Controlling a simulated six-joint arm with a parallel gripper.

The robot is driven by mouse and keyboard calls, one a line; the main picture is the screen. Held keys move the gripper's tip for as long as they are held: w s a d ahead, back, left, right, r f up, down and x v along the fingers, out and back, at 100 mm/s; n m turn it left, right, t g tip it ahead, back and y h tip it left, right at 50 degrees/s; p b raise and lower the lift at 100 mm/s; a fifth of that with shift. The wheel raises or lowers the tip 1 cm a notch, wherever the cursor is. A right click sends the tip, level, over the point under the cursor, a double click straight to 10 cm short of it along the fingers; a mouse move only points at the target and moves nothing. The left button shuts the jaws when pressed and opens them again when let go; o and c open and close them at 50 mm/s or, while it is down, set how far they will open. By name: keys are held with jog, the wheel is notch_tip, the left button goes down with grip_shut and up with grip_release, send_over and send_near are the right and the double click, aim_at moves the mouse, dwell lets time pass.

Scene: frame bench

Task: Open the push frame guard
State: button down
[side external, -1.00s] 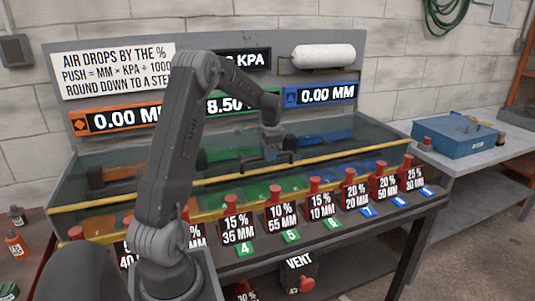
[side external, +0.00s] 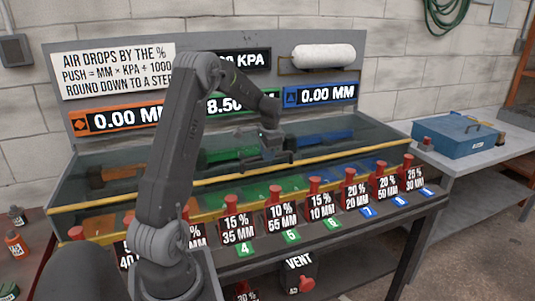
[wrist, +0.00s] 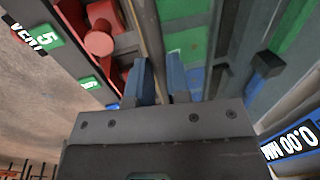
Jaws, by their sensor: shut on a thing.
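The push frame guard (side external: 345,147) is a clear cover with a yellow front edge, over the orange, green and blue channels of the bench. Its dark handle (side external: 284,158) is near the middle of that edge. My gripper (side external: 270,157) is at the handle, shut on it; the exact contact is small and partly hidden. In the wrist view my gripper (wrist: 161,85) shows two blue-grey fingers with a narrow gap, beside a long bar. I cannot tell how far the guard is raised.
Red knobs (side external: 275,192) with percent and mm labels line the bench front. A sign (side external: 118,70) and displays (side external: 321,94) stand behind. A vent box (side external: 299,274) is below the front edge. A blue toolbox (side external: 455,136) sits on the right-hand table.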

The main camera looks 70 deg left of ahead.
jog(key=shift+a, duration=0.1)
jog(key=a, duration=2)
jog(key=shift+a, duration=0.1)
jog(key=c, duration=1.1)
grip_release()
notch_tip(320, 180, up, 12)
jog(key=d, duration=0.2)
jog(key=shift+d, duration=0.2)
jog(key=shift+f, duration=0.1)
